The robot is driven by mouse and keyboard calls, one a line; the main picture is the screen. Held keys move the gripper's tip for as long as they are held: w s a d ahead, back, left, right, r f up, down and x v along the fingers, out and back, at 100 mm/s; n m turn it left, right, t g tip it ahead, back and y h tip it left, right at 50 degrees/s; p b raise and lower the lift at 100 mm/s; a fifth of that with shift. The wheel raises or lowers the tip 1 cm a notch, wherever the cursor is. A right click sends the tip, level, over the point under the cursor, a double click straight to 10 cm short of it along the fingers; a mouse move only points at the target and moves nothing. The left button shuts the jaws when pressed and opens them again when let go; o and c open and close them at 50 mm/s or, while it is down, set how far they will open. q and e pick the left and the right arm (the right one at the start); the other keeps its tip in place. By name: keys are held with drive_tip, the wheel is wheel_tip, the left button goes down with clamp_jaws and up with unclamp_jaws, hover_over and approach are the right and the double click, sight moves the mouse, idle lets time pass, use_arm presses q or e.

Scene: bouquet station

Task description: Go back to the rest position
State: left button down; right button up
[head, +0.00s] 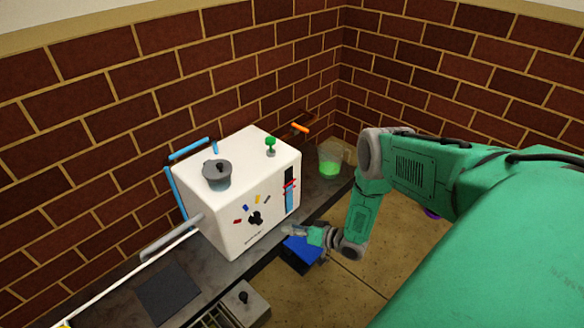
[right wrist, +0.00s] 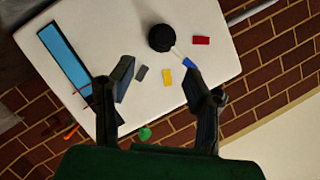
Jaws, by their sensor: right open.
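My right arm comes in from the right in the head view. Its green and grey right gripper (head: 303,232) is in front of the lower right corner of a white box-shaped machine (head: 222,218). In the right wrist view the two dark fingers (right wrist: 158,76) are spread apart with nothing between them. The machine's white front (right wrist: 95,25) lies beyond them, with a black knob (right wrist: 161,38), small coloured pieces and a blue strip (right wrist: 64,56). My left gripper is not in view.
A blue object (head: 302,254) is just below the right gripper. A clear container with green content (head: 329,165) stands at the back right. A grey lever (head: 172,238) sticks out of the machine's left side. A dark square (head: 168,293) lies on the counter. Brick walls close off the back.

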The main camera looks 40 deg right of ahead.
idle(0.5)
drive_tip(key=s+a+g, duration=0.2)
drive_tip(key=a+g, duration=0.1)
drive_tip(key=a, duration=0.8)
drive_tip(key=s+a+r+n+g+h, duration=0.1)
drive_tip(key=s+a+r+n+g, duration=0.2)
drive_tip(key=s, duration=0.4)
drive_tip(key=s+a+r+g+h, duration=0.1)
drive_tip(key=s+a+r+g, duration=0.2)
drive_tip(key=s, duration=0.5)
drive_tip(key=s+d+r+n+g+h, duration=0.1)
drive_tip(key=s+d+r+g+h, duration=0.15)
drive_tip(key=s, duration=0.35)
drive_tip(key=s+d+r+n+g+h, duration=0.1)
drive_tip(key=s+r+g, duration=0.1)
drive_tip(key=s+r, duration=0.3)
wheel_tip(320, 180, up, 17)
drive_tip(key=p, duration=1.8)
drive_tip(key=shift+s+f+y, duration=0.15)
drive_tip(key=shift+y, duration=0.2)
